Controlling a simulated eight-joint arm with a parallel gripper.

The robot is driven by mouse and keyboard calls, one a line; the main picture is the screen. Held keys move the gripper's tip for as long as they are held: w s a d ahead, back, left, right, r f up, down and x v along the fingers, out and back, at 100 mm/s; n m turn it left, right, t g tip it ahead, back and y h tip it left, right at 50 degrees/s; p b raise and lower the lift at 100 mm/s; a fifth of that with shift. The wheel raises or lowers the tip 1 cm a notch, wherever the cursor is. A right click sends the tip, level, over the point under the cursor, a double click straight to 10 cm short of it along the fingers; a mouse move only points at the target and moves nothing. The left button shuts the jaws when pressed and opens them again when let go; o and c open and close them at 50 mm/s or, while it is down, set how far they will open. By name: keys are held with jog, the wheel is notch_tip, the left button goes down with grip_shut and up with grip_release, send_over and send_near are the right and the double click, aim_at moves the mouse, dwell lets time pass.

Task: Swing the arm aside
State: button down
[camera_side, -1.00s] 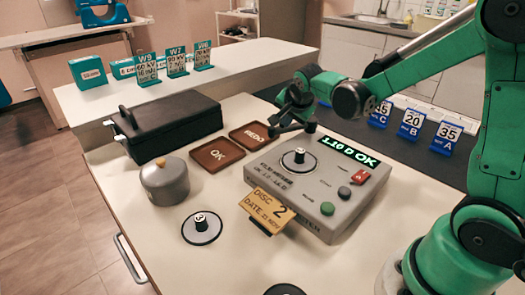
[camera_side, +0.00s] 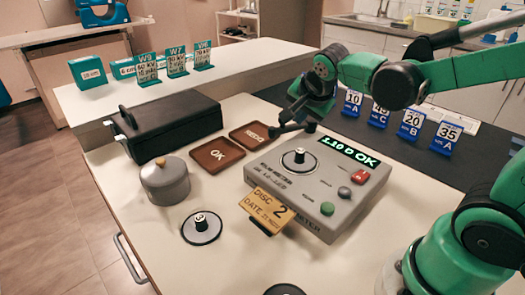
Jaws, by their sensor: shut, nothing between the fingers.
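My gripper (camera_side: 292,126) is shut and empty. It hangs over the back left corner of the grey meter (camera_side: 330,182), near the red-brown REDO tray (camera_side: 252,136); I cannot tell its exact height. My green arm reaches to it from the right, over the dark strip at the back. The meter's lit display (camera_side: 348,151) reads "1.10 D OK". A disc with a black knob (camera_side: 299,157) sits on top of the meter.
An OK tray (camera_side: 217,155), black case (camera_side: 168,125), lidded grey pot (camera_side: 165,180) and disc 3 (camera_side: 202,228) stand left of the meter. A yellow DISC 2 card (camera_side: 267,208) is at its front. Blue number cards (camera_side: 411,124) line the back right.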

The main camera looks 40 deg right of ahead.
jog(key=v, duration=0.4)
jog(key=shift+w+a+r, duration=0.15)
jog(key=shift+a, duration=0.25)
jog(key=s+a+f+n+t+y, duration=0.1)
jog(key=s+a+f+n+y, duration=0.2)
jog(key=n, duration=1.2)
jog(key=shift+s+a+f+y, duration=0.45)
jog(key=shift+s+a, duration=0.65)
jog(key=shift+a, duration=0.15)
